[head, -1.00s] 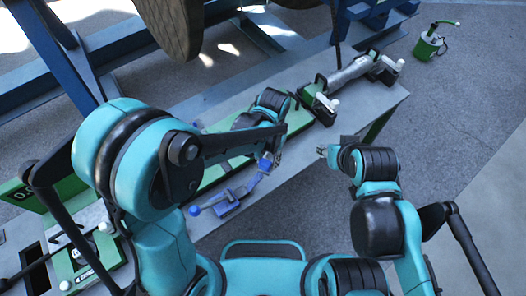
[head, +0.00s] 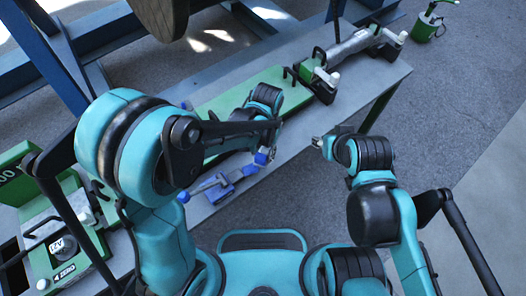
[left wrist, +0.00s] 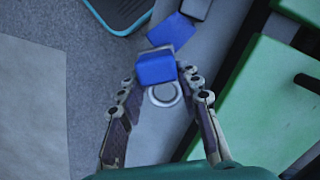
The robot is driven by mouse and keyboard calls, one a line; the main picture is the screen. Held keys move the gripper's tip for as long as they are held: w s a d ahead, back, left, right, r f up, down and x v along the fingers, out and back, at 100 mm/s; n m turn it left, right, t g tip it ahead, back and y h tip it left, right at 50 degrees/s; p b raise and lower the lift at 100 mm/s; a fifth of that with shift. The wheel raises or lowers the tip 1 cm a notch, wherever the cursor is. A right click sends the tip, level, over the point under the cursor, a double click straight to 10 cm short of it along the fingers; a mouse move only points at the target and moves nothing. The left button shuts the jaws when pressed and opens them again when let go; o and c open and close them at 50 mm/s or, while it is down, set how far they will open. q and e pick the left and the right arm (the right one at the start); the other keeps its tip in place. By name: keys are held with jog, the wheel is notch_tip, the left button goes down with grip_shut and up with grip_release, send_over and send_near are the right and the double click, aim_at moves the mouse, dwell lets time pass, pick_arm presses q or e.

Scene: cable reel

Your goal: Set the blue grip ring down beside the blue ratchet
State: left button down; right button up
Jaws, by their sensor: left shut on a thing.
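The blue grip ring (left wrist: 156,68) shows in the left wrist view as a blue block between my left fingertips, with a pale ring just below it. My left gripper (left wrist: 163,82) is shut on it. In the head view the left gripper (head: 267,152) is above the bench's near side, with blue showing at its tips. The blue ratchet (head: 222,188) lies on the bench, to the left of and nearer than that gripper. Another blue piece (left wrist: 171,30) shows beyond the held one. My right gripper (head: 319,143) is off the bench's near edge, its fingers too small to judge.
The grey bench (head: 372,85) runs diagonally, with a long green plate (head: 230,95) and a clamp-like device (head: 325,82) on it. A green box with a dial (head: 65,250) is at the lower left. A green can (head: 427,27) stands on the floor.

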pick_arm(q)
jog(key=shift+f+b, duration=2.1)
jog(key=shift+f, duration=0.65)
jog(key=c, duration=1)
grip_release()
jog(key=shift+r, duration=0.1)
notch_tip(320, 180, up, 12)
jog(key=w, duration=0.1)
jog(key=s+a+r+n+t, duration=0.1)
jog(key=a+t, duration=0.1)
jog(key=a, duration=0.4)
jog(key=s+a+r+n+t, duration=0.1)
jog(key=s+a+n+t, duration=0.1)
jog(key=a, duration=0.4)
jog(key=s+a+r+n+t, duration=0.1)
jog(key=s+a+t, duration=0.1)
jog(key=a+t, duration=0.2)
jog(key=shift+s+a+r+n, duration=0.15)
jog(key=shift+a+r+n, duration=0.05)
jog(key=shift+a, duration=0.45)
jog(key=shift+s+a+r+n, duration=0.1)
jog(key=shift+a+r+n, duration=0.1)
jog(key=shift+a, duration=0.45)
